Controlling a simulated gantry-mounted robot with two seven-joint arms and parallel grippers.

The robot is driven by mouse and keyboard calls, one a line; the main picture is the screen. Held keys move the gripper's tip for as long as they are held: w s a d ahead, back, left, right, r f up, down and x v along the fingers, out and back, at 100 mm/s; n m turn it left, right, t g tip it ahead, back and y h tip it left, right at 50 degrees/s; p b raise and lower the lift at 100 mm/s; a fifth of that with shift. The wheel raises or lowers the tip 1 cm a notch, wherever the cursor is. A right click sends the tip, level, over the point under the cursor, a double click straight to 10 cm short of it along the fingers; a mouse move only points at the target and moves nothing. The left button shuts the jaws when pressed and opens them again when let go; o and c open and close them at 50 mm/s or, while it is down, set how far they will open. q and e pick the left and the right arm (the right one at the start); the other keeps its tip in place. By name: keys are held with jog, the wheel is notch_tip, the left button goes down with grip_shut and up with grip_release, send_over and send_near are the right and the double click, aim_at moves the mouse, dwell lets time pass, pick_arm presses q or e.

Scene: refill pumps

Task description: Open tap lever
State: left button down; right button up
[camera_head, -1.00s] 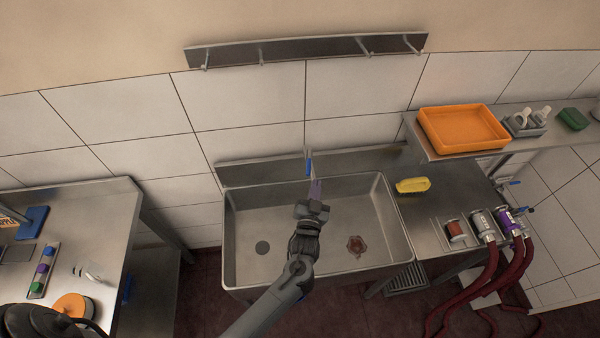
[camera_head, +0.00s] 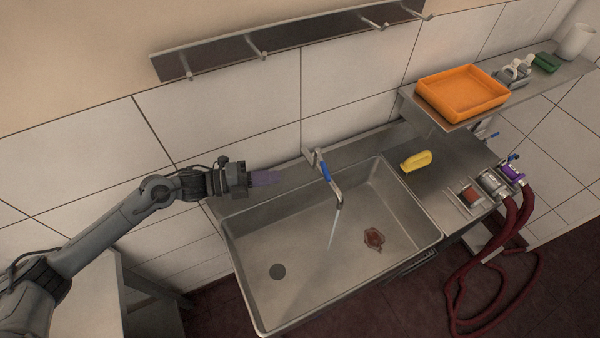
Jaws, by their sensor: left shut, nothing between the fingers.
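The tap (camera_head: 319,160) stands at the back edge of the metal sink (camera_head: 262,320), with a blue lever (camera_head: 326,172) on it. A thin stream of water (camera_head: 334,229) runs from its spout into the basin. My left gripper (camera_head: 276,178), with purple fingers, is shut and empty. It is to the left of the tap, above the sink's back left rim, apart from the lever. My right gripper is not in view.
A yellow brush (camera_head: 416,161) lies on the right counter. An orange tray (camera_head: 462,92) sits on the shelf. Red hoses (camera_head: 462,275) hang at right.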

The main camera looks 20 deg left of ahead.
aim_at(323, 172)
pick_arm(q)
jog(key=w+a+f+p+x, duration=0.1)
jog(key=f+p+x, duration=0.1)
jog(key=x, duration=1)
jog(key=shift+w+y, duration=0.15)
jog(key=shift+y, duration=0.25)
jog(key=shift+f, duration=0.2)
jog(key=shift+b+x, duration=0.6)
jog(key=shift+x, duration=0.25)
jog(key=shift+s+r, duration=0.15)
jog(key=shift+s, duration=0.05)
